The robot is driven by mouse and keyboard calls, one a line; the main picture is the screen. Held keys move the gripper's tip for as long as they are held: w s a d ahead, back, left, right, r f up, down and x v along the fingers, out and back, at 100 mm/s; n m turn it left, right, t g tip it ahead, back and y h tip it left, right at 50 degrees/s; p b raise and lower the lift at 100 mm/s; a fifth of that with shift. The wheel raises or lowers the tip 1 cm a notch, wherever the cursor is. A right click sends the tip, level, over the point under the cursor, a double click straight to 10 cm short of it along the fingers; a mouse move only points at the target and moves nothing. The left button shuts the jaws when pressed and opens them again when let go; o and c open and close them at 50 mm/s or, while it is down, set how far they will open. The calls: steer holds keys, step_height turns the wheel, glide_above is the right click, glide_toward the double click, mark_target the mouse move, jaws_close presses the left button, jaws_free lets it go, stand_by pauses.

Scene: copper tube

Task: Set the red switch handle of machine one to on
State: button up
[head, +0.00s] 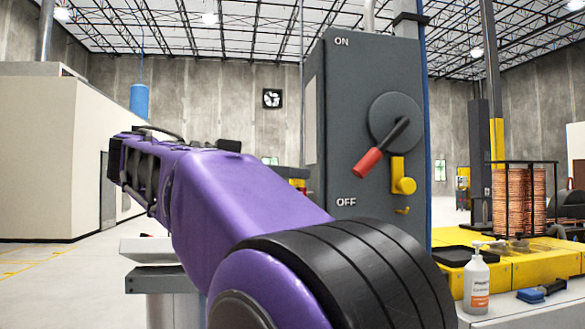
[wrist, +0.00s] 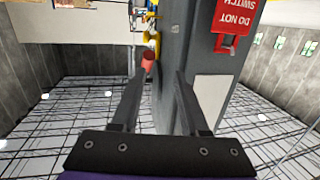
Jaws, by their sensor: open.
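A tall grey switch box (head: 360,95) stands at centre right in the head view, with ON at its top and OFF near its bottom. Its red-gripped handle (head: 370,161) sits on a round grey disc and slants down and left, towards the OFF side. In the wrist view, which is upside down, the red handle end (wrist: 148,61) shows just beyond the left fingertip, beside the box (wrist: 175,60). My gripper (wrist: 160,72) is open, with nothing visibly held; contact with the box is unclear. I cannot make out the fingers in the head view.
A yellow latch (head: 403,178) projects below the handle. A red DO NOT SWITCH tag (wrist: 236,14) hangs on the box's side in the wrist view. My purple arm covers the lower middle.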

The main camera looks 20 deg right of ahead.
mark_target(374, 165)
steer(key=s+d, duration=0.1)
steer(key=d, duration=0.4)
steer(key=s+d+r+m, duration=0.1)
steer(key=d, duration=0.5)
steer(key=s+d+m+g, duration=0.1)
steer(key=d, duration=0.4)
steer(key=shift+d+r+h+p, duration=0.25)
steer(key=shift+d+h+p, duration=0.05)
steer(key=shift+d+h, duration=0.1)
jaws_close()
stand_by(1.0)
